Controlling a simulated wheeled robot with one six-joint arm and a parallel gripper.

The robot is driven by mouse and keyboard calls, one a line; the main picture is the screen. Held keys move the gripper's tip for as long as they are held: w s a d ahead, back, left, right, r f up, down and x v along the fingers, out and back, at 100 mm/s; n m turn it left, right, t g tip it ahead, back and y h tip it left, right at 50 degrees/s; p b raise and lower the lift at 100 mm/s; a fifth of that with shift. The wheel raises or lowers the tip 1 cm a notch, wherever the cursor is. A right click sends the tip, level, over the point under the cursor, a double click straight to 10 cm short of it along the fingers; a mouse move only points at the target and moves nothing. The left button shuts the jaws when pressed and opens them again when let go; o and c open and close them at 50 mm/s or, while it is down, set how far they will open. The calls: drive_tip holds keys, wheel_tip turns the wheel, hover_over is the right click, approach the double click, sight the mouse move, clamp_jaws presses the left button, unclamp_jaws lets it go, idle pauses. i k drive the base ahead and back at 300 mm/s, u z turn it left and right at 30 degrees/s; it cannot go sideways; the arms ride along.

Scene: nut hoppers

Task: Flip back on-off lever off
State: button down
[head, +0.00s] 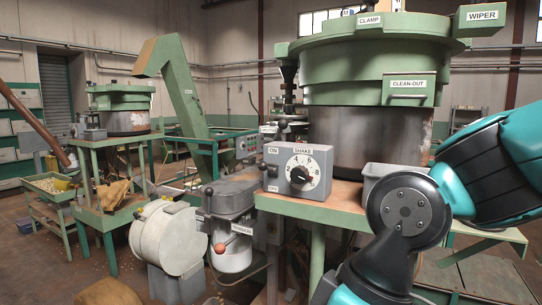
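A grey control box (297,172) stands on the front edge of the wooden-topped bench, below the big green hopper. It has a black dial (299,176) with a numbered white face and a "SHAKE" label. On its left side are an "ON" label (272,150) above and what looks like an "OFF" label (272,188) below. A small dark-tipped lever (263,166) appears between these labels at the box's left edge; its exact tilt is too small to tell. My arm's teal and dark links are at the right, apart from the box in the picture. My gripper is out of view.
A large green hopper (374,60) rises behind the box. A grey bin (395,171) stands to its right, partly behind my arm. A grey machine with an orange-knobbed lever (220,248) is at the lower left. A second hopper stand (121,107) is further left.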

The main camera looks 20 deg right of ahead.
sight(263, 166)
drive_tip(key=u, duration=0.55)
drive_tip(key=k, duration=0.65)
drive_tip(key=u, duration=0.45)
drive_tip(key=i, duration=1.15)
drive_tip(key=z, duration=0.8)
